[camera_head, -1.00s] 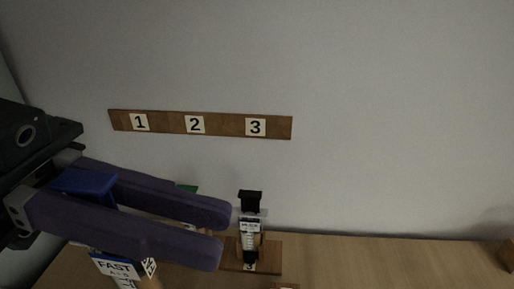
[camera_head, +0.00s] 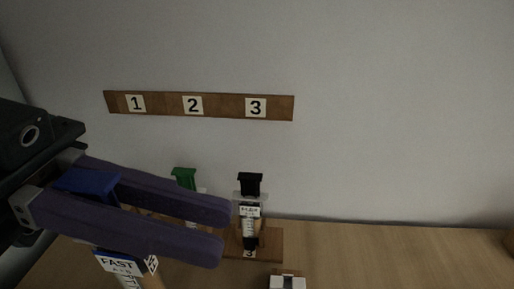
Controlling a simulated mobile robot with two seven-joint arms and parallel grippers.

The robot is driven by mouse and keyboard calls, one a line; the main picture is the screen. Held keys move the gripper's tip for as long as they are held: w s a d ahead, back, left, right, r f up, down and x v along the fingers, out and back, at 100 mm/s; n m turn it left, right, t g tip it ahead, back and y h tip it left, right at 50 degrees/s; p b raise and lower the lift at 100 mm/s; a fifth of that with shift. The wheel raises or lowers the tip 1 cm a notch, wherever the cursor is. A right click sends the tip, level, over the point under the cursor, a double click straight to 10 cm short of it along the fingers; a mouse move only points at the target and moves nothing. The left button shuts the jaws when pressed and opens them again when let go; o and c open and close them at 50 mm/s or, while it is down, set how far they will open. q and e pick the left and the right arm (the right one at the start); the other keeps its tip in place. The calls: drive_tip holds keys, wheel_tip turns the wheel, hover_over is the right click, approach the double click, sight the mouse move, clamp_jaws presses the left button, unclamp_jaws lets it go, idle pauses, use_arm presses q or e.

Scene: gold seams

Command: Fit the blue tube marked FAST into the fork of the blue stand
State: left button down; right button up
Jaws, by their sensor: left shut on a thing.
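My left gripper (camera_head: 225,232) comes in from the left with its two long purple fingers pointing right. It is shut on the blue tube, whose blue cap (camera_head: 88,182) shows above the fingers near their base. The tube's white label (camera_head: 118,264) with the word FAST hangs below the fingers, and its lower end is cut off by the picture's bottom edge. I cannot make out the blue stand or its fork. My right gripper is not in view.
A black-capped tube (camera_head: 250,205) stands upright at a wooden stand marked 3 (camera_head: 268,243). A green-capped tube (camera_head: 184,178) is partly hidden behind my fingers. A wooden strip (camera_head: 225,105) numbered 1, 2, 3 is on the wall. A white object (camera_head: 288,282) sits at the bottom edge.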

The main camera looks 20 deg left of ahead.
use_arm(q)
drive_tip(key=shift+f+b, duration=1.7)
drive_tip(key=shift+b, duration=0.55)
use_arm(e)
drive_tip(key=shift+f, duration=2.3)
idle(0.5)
use_arm(q)
drive_tip(key=c, duration=0.8)
unclamp_jaws()
drive_tip(key=shift+o, duration=0.2)
drive_tip(key=shift+f, duration=0.1)
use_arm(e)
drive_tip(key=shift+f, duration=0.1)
use_arm(q)
drive_tip(key=shift+f+b, duration=0.1)
drive_tip(key=shift+b, duration=0.2)
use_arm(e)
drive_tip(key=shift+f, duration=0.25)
use_arm(q)
drive_tip(key=shift+a, duration=0.1)
drive_tip(key=shift+v, duration=2.4)
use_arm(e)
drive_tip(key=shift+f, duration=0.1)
use_arm(q)
drive_tip(key=shift+a, duration=0.1)
